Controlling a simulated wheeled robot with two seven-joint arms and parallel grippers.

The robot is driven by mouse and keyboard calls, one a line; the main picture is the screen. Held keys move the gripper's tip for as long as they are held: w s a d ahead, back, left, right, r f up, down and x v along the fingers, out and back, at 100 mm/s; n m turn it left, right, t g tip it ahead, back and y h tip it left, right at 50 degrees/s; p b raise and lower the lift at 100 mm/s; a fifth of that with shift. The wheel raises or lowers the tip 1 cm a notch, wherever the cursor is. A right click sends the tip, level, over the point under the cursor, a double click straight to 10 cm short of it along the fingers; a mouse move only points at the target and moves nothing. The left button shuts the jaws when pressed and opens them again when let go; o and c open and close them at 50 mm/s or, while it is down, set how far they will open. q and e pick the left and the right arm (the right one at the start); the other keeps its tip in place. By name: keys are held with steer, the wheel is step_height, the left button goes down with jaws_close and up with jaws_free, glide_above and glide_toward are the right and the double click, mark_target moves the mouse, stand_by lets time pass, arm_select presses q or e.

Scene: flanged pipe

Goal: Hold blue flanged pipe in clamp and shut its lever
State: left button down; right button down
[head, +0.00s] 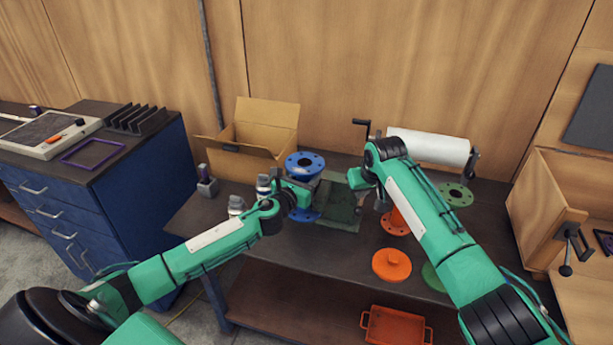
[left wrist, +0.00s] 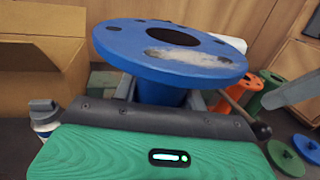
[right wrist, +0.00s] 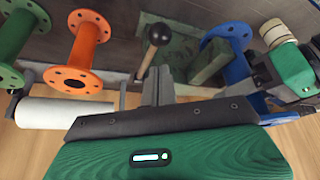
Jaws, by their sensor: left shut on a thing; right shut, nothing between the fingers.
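The blue flanged pipe (head: 305,165) stands upright on the workbench; its upper flange (left wrist: 150,45) fills the left wrist view. My left gripper (head: 294,196) is shut on the pipe's body below that flange. The clamp seems to be the dull green block and base plate (head: 338,214) just right of the pipe; my arms partly hide it. Its lever's black ball knob (right wrist: 159,34) is just beyond my right gripper's fingertips (right wrist: 156,84), which are shut and empty. The knob also shows in the left wrist view (left wrist: 262,131). I cannot tell whether the pipe sits within the clamp jaws.
An orange flanged pipe (right wrist: 89,40) and a green one (right wrist: 22,30) stand right of the clamp. An orange lidded disc (head: 391,265) lies near the front edge. A cardboard box (head: 265,125) and a paper roll (head: 430,147) are behind. White bottles (head: 236,205) stand beside my left gripper.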

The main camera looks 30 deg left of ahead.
steer(key=shift+r, duration=1.9)
